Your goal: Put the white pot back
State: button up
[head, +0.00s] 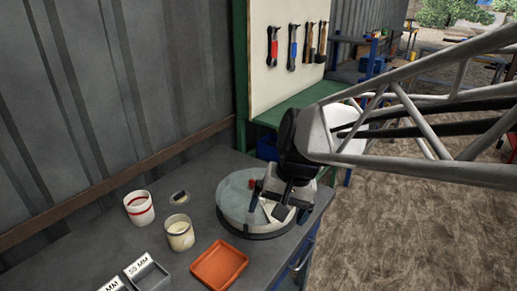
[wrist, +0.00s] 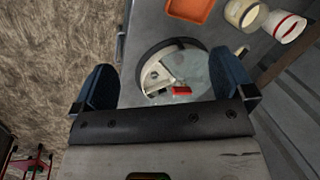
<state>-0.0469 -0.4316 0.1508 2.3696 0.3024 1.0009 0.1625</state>
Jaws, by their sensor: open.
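Two pots stand upright on the grey workbench. One is a white pot with a red band (head: 139,209); it also shows at the top right of the wrist view (wrist: 289,27). Beside it is a plain cream-white pot (head: 180,235), also in the wrist view (wrist: 240,14). I cannot tell which one the task calls the white pot. My gripper (head: 278,203) is open, with its two dark blue fingers wide apart in the wrist view (wrist: 165,83). It is over a round, pale green glassy device (head: 237,197) with a dark rim, right of the pots.
An orange tray (head: 219,266) lies in front of the round device. A grey box labelled "50 MM" (head: 150,276) is at the front left. A small dark-topped item (head: 180,197) lies behind the pots. A corrugated wall (head: 110,90) bounds the bench behind.

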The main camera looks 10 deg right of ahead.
jog(key=s+d+n+t+h, duration=0.2)
jog(key=s+d, duration=0.4)
jog(key=s, duration=0.3)
jog(key=shift+s+d+r+n+h, duration=0.15)
jog(key=shift+d+r+n+h, duration=0.2)
jog(key=shift+n+h, duration=0.2)
